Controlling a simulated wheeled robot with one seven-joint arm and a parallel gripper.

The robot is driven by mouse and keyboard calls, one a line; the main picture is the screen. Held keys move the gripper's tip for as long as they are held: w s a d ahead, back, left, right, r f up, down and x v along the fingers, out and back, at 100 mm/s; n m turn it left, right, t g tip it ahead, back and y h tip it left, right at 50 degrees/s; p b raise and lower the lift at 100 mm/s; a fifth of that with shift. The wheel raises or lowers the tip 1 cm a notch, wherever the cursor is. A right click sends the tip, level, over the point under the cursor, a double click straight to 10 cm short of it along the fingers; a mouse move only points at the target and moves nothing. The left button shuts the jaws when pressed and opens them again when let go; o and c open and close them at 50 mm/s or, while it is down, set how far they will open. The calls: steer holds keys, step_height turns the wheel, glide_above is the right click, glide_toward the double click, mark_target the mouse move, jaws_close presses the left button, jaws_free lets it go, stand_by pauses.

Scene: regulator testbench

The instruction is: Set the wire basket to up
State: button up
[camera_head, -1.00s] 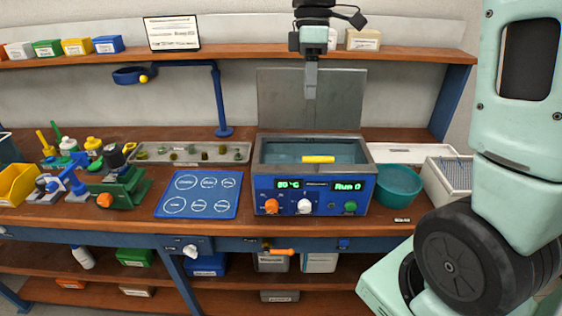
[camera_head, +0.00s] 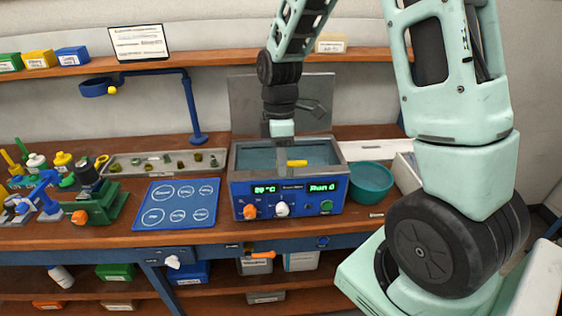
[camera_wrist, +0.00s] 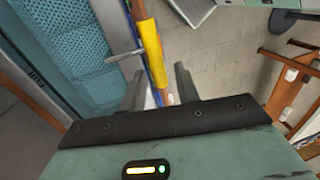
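The wire basket sits low in the water bath (camera_head: 240,190); its yellow handle (camera_head: 297,163) shows above the bath's front rim. In the wrist view, the basket's mesh (camera_wrist: 98,65) lies under blue water at the left, and the yellow handle (camera_wrist: 153,52) runs just ahead of the gap between my fingers. My gripper (camera_wrist: 159,80) is open, with one finger on each side of the handle's line. I cannot tell whether either finger touches it. In the head view, my wrist hangs over the back of the bath, and the fingers are not clearly visible.
The bath's raised lid (camera_head: 245,100) stands behind it. A teal bowl (camera_head: 371,182) is at its right and a blue mat (camera_head: 176,204) at its left. A metal tray (camera_head: 135,165) of small parts and a shelf (camera_head: 215,59) lie further back.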

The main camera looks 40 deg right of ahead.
steer(key=shift+s+f, duration=0.1)
steer(key=shift+f, duration=0.6)
jaws_close()
step_height(320, 180, up, 7)
steer(key=p, duration=0.5)
steer(key=shift+r, duration=0.1)
jaws_free()
